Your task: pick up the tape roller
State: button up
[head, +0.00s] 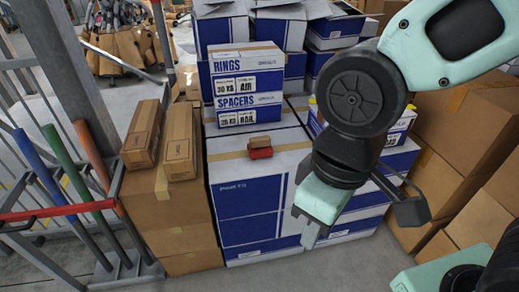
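The tape roller (260,147) looks like a small red dispenser with a tan roll or strip on its upper side. It lies on top of a white and blue carton (255,205), on a band of brown tape, near the carton's front edge. My gripper (311,236) points down to the right of the tape roller and closer to the camera, apart from it. Its mint-green body and a grey finger end show in front of the carton's right side. A black part (408,208) sticks out to its right. The finger gap is not clearly visible, and nothing is seen held.
A RINGS and SPACERS carton (245,85) stands just behind the tape roller. Two slim brown boxes (180,143) lie on a brown stack to the left. A metal rack with coloured tubes (75,170) stands far left. Brown boxes (470,130) fill the right side.

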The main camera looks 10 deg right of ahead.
aim_at(258, 147)
jog(key=i+j, duration=0.7)
jog(key=j, duration=0.15)
jog(key=j+z, duration=0.1)
jog(key=z, duration=0.3)
jog(key=i+j+z, duration=0.1)
jog(key=z, duration=0.35)
jog(key=j+z, duration=0.15)
jog(key=z, duration=0.25)
jog(key=i+j+z, duration=0.1)
jog(key=z, duration=0.3)
